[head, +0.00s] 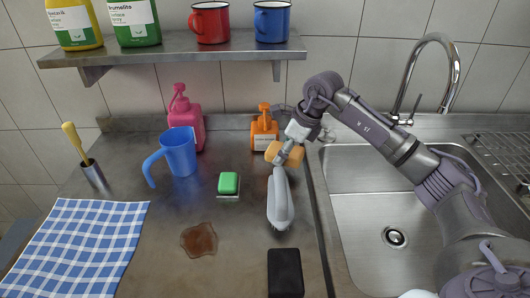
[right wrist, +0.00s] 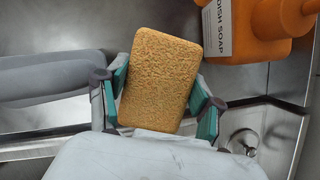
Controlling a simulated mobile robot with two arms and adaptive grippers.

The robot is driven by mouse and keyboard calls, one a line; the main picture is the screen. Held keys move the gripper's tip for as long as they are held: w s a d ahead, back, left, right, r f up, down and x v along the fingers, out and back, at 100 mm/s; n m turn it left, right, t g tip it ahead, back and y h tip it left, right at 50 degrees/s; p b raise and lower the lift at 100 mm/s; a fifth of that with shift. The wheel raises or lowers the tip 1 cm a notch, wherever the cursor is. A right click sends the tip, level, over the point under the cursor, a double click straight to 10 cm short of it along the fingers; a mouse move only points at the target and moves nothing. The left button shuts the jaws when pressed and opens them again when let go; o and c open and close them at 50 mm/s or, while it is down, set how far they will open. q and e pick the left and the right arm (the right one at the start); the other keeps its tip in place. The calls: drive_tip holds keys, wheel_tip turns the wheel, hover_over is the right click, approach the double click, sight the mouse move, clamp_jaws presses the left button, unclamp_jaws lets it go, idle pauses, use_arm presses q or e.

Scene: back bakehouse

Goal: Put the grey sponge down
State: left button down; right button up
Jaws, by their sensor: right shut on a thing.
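My right gripper (head: 284,152) is shut on an orange-tan sponge (head: 273,150), in front of the orange soap bottle. In the right wrist view the sponge (right wrist: 161,78) sits tilted between the two teal-padded fingers (right wrist: 160,102). Its colour is orange-tan, not grey. I cannot tell whether its underside touches the counter. A flat black block (head: 285,272) lies at the counter's front; I cannot tell what it is. My left gripper is not in view.
A grey brush-like thing (head: 280,203) lies just in front of my right gripper. An orange dish soap bottle (head: 264,132) stands close behind. A green block (head: 228,183), a brown spill (head: 199,240) and a blue jug (head: 180,152) are leftward. The sink (head: 375,220) is rightward.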

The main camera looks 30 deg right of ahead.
sight(265, 165)
drive_tip(key=shift+w+a+f, duration=0.5)
drive_tip(key=shift+w+a, duration=0.2)
drive_tip(key=shift+w, duration=0.05)
drive_tip(key=shift+w+a+f, duration=0.25)
drive_tip(key=shift+w+a, duration=0.1)
drive_tip(key=shift+w+a+f+p, duration=0.6)
drive_tip(key=shift+w+a+p, duration=0.05)
drive_tip(key=shift+w+a, duration=0.1)
drive_tip(key=shift+w+f, duration=0.2)
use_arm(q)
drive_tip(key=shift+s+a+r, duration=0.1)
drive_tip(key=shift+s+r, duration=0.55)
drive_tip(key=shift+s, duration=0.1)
use_arm(e)
drive_tip(key=shift+s+f, duration=0.1)
drive_tip(key=shift+f+b, duration=0.3)
drive_tip(key=shift+b, duration=0.05)
drive_tip(key=o, duration=1)
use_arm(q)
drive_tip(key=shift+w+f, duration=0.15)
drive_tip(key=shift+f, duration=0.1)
